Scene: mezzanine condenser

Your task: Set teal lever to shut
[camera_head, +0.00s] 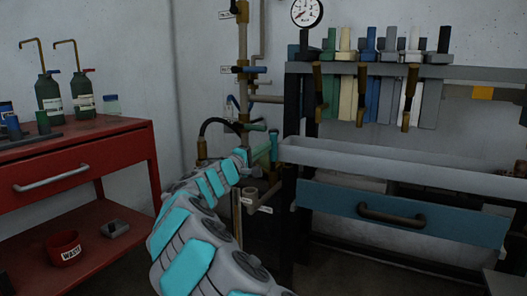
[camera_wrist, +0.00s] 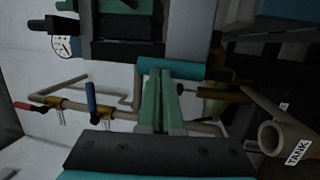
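The teal lever's handle (camera_head: 274,145) stands nearly upright beside the pipework in the head view. In the wrist view the teal handle (camera_wrist: 185,70) lies crosswise just beyond my fingertips. My gripper (camera_head: 258,157) is close to the handle's left side in the head view. In the wrist view my gripper's green fingers (camera_wrist: 158,85) are together, with nothing seen between them, and their tips overlap the handle. I cannot tell whether they touch it. The lever's pivot is not clear.
A pipe (camera_head: 243,50) with other valve handles rises on the wall behind. A grey trough (camera_head: 400,158) and a blue drawer (camera_head: 400,213) stand to the right. A red cart (camera_head: 85,160) with bottles is at left. A pipe marked TANK (camera_wrist: 275,138) is at right in the wrist view.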

